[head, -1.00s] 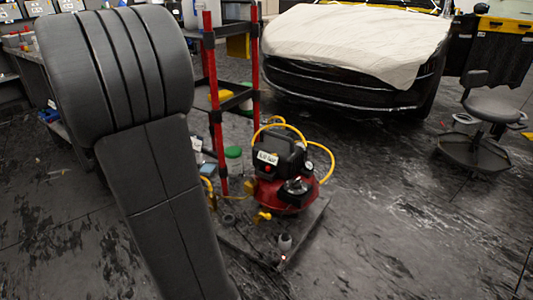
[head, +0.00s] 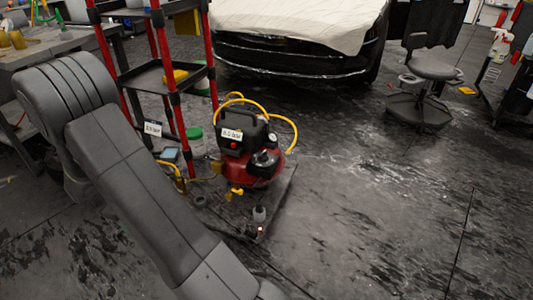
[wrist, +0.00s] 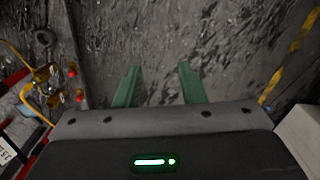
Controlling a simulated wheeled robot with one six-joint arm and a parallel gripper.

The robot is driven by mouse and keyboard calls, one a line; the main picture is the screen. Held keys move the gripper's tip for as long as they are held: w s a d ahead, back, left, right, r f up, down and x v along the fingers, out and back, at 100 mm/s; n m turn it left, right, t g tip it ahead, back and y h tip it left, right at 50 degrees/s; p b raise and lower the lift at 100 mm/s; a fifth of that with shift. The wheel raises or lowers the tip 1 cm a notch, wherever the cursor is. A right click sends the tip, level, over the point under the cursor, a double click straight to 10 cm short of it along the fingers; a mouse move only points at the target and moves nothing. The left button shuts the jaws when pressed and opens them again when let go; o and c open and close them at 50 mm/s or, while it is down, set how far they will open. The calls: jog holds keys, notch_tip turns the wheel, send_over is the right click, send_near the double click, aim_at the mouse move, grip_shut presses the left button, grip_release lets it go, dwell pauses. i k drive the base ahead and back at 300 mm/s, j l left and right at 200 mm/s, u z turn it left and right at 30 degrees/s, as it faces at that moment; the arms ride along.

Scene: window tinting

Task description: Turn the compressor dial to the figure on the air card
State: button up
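The compressor (head: 262,172) has a red tank and a black top and stands on the floor in the head view. A white label (head: 231,134) is on its black top. A round gauge (head: 272,138) and dark fittings are on its right side; I cannot make out the dial's setting. A white card (head: 152,129) with small print, possibly the air card, shows left of the compressor; its figure is too small to read surely. My gripper (wrist: 158,70) has two green fingers apart, with only floor between them. It is out of the head view.
A red-posted rack (head: 165,75) stands left of the compressor. A yellow hose (head: 292,130) loops around it. A small bottle (head: 259,213) stands in front. Brass valves (wrist: 52,88) show left of my gripper in the wrist view. Floor at right is open, up to a stool (head: 425,80).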

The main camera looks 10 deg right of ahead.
aim_at(262, 158)
jog(key=i+l+z, duration=0.5)
jog(key=i+z, duration=0.25)
jog(key=i+l, duration=0.15)
jog(key=i, duration=0.5)
